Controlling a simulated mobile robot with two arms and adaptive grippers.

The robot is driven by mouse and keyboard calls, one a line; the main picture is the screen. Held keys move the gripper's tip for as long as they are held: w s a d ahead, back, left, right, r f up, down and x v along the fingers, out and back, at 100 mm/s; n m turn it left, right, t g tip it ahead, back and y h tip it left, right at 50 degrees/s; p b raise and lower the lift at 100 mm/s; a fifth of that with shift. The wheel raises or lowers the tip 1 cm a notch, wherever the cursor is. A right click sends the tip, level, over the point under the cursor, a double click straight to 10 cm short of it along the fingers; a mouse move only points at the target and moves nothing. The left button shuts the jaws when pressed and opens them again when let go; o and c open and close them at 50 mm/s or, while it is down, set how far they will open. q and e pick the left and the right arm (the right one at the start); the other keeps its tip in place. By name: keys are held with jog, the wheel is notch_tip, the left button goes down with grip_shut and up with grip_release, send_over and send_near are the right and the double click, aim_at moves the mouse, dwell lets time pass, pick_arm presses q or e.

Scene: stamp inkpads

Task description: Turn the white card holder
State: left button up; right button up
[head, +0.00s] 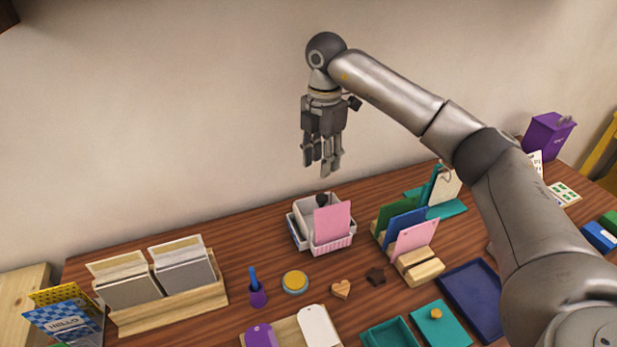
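The white card holder (334,246) is a small slotted white basket on the wooden table, near its middle. A pink card (331,222) stands upright in its front part, and a dark knob-like thing (322,199) shows behind the card. The card hides some of the holder's inside. My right gripper (323,171) hangs in the air above the holder, fingers pointing down, apart from it. It holds nothing that I can see. Its finger opening is hard to judge from this angle. My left gripper is not in view.
A wooden rack with grey cards (165,307) stands at left. A wooden holder with coloured cards (420,266) stands close on the right. A wall is behind.

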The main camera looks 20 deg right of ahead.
send_over(322, 197)
notch_tip(322, 197, down, 5)
jog(key=shift+s+r+p, duration=0.15)
jog(key=shift+p, duration=0.2)
notch_tip(322, 197, down, 4)
jog(key=shift+f, duration=0.1)
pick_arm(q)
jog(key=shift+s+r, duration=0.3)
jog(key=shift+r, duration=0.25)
pick_arm(e)
jog(key=shift+w+f, duration=0.2)
jog(key=shift+f, duration=0.45)
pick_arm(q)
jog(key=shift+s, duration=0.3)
pick_arm(e)
grip_shut()
